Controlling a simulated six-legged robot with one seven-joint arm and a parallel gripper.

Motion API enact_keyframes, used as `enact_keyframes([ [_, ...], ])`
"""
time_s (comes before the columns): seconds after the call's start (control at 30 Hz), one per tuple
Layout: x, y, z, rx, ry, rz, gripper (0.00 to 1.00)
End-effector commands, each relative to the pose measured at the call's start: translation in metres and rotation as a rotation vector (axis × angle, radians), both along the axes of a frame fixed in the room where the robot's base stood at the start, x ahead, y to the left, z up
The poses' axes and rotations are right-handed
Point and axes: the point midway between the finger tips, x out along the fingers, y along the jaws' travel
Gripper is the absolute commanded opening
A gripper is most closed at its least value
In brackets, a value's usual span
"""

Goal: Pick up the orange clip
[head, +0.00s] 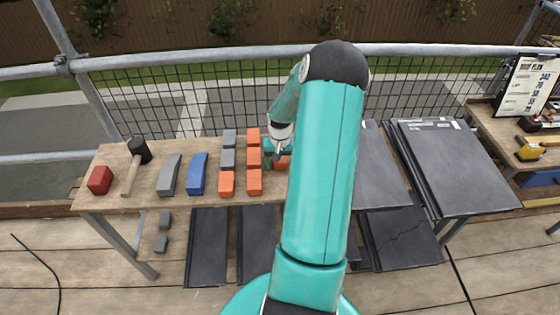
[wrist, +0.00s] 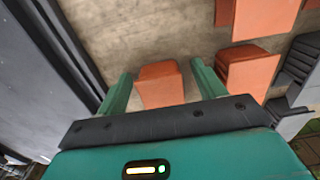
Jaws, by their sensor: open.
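Several orange clips stand on the wooden bench. One orange clip (wrist: 161,86) lies between the two teal fingers of my gripper (wrist: 160,70) in the wrist view, with a gap on each side. In the head view this orange clip (head: 283,162) is partly hidden behind my arm. My gripper (head: 268,155) is low over the bench there, open, its far finger hidden. Other orange clips (head: 254,160) stand in a column just left of it, and one more (wrist: 250,72) is right of the fingers in the wrist view.
Grey clips (head: 228,138), a blue block (head: 198,173), a grey block (head: 170,175), a mallet (head: 136,162) and a red block (head: 100,180) are on the bench's left. Dark tiles (head: 446,165) lie at right. A railing (head: 200,83) runs behind.

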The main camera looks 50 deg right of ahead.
Motion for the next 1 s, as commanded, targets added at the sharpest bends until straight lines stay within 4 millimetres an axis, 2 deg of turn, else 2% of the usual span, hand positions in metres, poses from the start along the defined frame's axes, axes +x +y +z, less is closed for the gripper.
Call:
enact_keyframes([
  [0.17, 0.0, 0.0, 0.0, 0.0, 0.0, -0.001, 0.67],
  [0.4, 0.0, 0.0, 0.0, 0.0, 0.0, -0.001, 0.2],
  [0.47, 0.0, 0.0, 0.0, 0.0, 0.0, -0.001, 0.11],
  [0.77, 0.0, 0.0, 0.003, 0.0, 0.0, -0.001, 0.11],
  [0.87, 0.0, 0.0, 0.009, -0.001, 0.001, -0.001, 0.11],
  [1.0, 0.0, -0.001, 0.027, -0.003, -0.001, -0.001, 0.11],
])
